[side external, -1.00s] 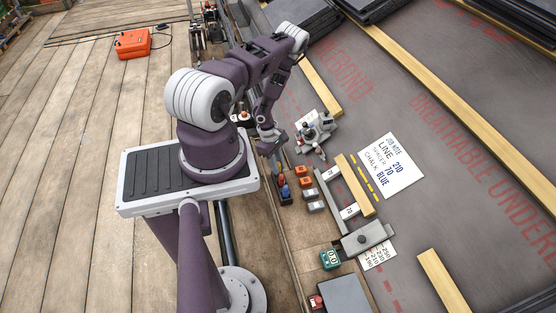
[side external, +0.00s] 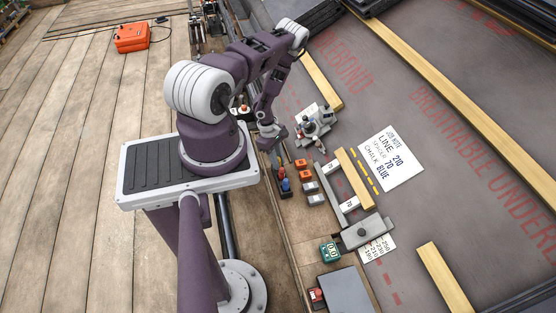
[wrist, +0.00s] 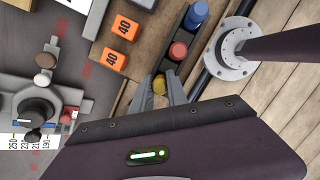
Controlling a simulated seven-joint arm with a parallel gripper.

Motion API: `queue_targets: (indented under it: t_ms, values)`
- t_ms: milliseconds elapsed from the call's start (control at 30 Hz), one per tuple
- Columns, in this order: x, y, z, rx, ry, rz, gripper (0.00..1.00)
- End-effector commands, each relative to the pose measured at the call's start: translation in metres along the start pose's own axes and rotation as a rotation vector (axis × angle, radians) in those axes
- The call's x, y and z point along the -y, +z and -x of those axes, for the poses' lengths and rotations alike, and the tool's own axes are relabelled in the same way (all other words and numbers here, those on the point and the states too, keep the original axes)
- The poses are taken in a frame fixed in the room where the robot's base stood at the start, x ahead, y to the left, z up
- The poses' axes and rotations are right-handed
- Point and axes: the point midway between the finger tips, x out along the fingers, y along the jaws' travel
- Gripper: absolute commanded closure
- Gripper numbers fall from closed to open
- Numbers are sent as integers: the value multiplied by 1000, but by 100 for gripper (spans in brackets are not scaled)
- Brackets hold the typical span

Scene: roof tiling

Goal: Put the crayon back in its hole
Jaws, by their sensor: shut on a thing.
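A yellow crayon (wrist: 160,84) is between the fingertips of my gripper (wrist: 161,92) in the wrist view; only its rounded top shows. My gripper is shut on it, at the near end of a narrow dark crayon holder (wrist: 188,34). A red crayon (wrist: 178,50) and a blue crayon (wrist: 196,13) stand in that holder. I cannot tell whether the yellow crayon's lower end is inside a hole. In the side view my gripper (side external: 277,146) is just above the holder's far end, and the red (side external: 282,173) and blue (side external: 286,185) crayons show.
A grey device with a dark knob (side external: 318,122) stands close to my gripper. A job note (side external: 391,162) lies on the membrane to the right.

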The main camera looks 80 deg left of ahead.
Motion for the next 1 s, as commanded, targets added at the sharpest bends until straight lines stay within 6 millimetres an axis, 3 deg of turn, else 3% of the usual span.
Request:
queue_targets:
  t_ms: [100,433,967,1000]
  values:
    - [0,0,0,0,0,0,70]
    - [0,0,1,0,0,0,70]
    - [0,5,19,0,0,-1,70]
    - [0,5,19,0,0,-1,64]
